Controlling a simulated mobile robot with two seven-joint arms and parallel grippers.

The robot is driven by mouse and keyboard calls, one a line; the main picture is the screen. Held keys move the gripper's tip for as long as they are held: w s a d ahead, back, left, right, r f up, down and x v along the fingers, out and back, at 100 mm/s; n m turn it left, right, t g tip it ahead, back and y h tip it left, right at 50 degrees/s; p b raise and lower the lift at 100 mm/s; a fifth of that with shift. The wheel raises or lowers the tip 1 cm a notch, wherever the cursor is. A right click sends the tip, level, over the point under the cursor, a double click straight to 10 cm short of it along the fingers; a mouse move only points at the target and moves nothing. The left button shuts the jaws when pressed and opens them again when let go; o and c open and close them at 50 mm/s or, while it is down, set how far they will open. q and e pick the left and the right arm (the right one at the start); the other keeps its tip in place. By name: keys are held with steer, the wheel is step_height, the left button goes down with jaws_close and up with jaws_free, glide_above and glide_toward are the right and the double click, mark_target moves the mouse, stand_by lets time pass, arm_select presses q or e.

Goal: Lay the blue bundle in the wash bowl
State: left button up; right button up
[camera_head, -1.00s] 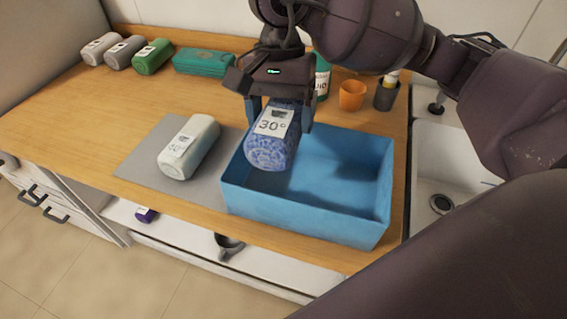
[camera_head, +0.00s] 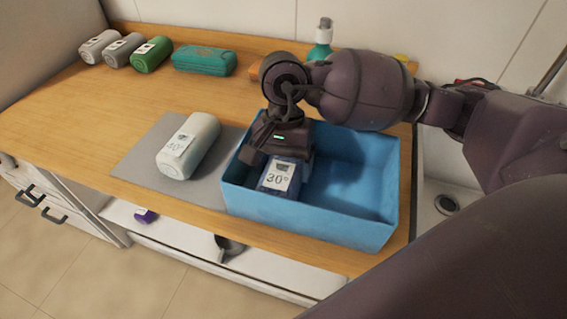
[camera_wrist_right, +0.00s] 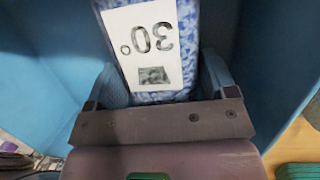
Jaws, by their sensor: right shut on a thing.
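The blue bundle (camera_head: 281,180), a patterned roll with a white 30° label, is inside the blue wash bowl (camera_head: 310,216), near its left end. My right gripper (camera_head: 283,160) reaches down into the bowl and is shut on the bundle. In the right wrist view the bundle (camera_wrist_right: 187,50) lies between the two fingers (camera_wrist_right: 165,88), with bowl walls (camera_wrist_right: 50,75) around it. I cannot tell whether the bundle touches the bowl's floor. My left gripper is not in view.
A white bundle (camera_head: 188,146) lies on a grey mat (camera_head: 140,168) left of the bowl. Grey and green rolls (camera_head: 151,54) and a teal case (camera_head: 204,61) stand at the back left. A green bottle (camera_head: 321,40) stands behind my arm. A sink (camera_head: 440,185) is at right.

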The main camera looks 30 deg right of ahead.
steer(key=o, duration=0.4)
steer(key=shift+f, duration=0.1)
steer(key=o, duration=0.4)
steer(key=shift+r, duration=0.4)
steer(key=v, duration=1)
steer(key=shift+w+r+p, duration=0.15)
steer(key=shift+r+p, duration=0.15)
steer(key=shift+r, duration=0.05)
steer(key=shift+w+r, duration=0.1)
steer(key=shift+r, duration=0.3)
